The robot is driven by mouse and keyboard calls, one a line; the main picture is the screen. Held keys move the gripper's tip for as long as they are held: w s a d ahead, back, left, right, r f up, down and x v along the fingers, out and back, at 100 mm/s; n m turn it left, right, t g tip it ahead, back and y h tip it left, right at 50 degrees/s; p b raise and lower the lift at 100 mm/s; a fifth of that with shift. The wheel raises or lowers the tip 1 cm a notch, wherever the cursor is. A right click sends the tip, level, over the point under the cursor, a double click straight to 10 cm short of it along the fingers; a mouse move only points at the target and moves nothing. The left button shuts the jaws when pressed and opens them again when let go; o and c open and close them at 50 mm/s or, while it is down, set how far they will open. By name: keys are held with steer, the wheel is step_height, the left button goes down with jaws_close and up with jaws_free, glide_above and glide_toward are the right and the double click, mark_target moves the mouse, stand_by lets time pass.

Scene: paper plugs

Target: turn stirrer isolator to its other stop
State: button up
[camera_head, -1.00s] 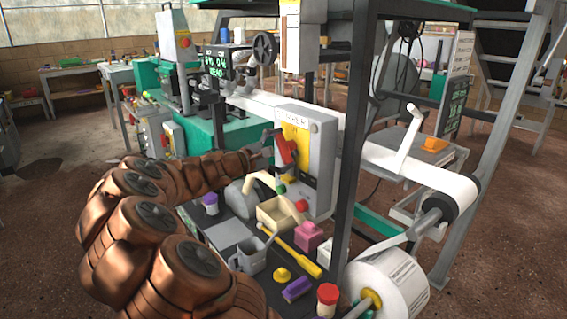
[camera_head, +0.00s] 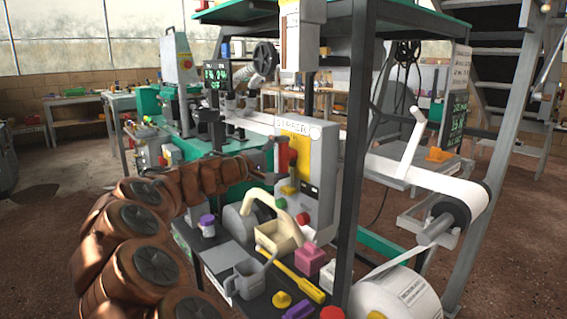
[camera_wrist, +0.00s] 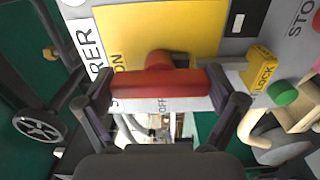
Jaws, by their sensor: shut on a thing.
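The stirrer isolator is a red bar handle (camera_wrist: 150,84) on a yellow plate (camera_wrist: 190,35), with ON and OFF lettering beside it. It is mounted on a grey box (camera_head: 322,170) whose label ends in "RER" in the wrist view. In the wrist view the bar lies straight across the picture, between the two dark fingers of my gripper (camera_wrist: 160,104), which is shut on its ends. In the head view my gripper (camera_head: 276,154) reaches the box from the left and partly hides the handle (camera_head: 293,153).
A yellow LOCK tag (camera_wrist: 260,68) and a green button (camera_wrist: 284,93) sit close beside the handle. A dark post (camera_head: 352,150) stands right of the box.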

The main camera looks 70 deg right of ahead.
stand_by(0.4)
steer(key=o, duration=0.8)
steer(key=v, duration=1.2)
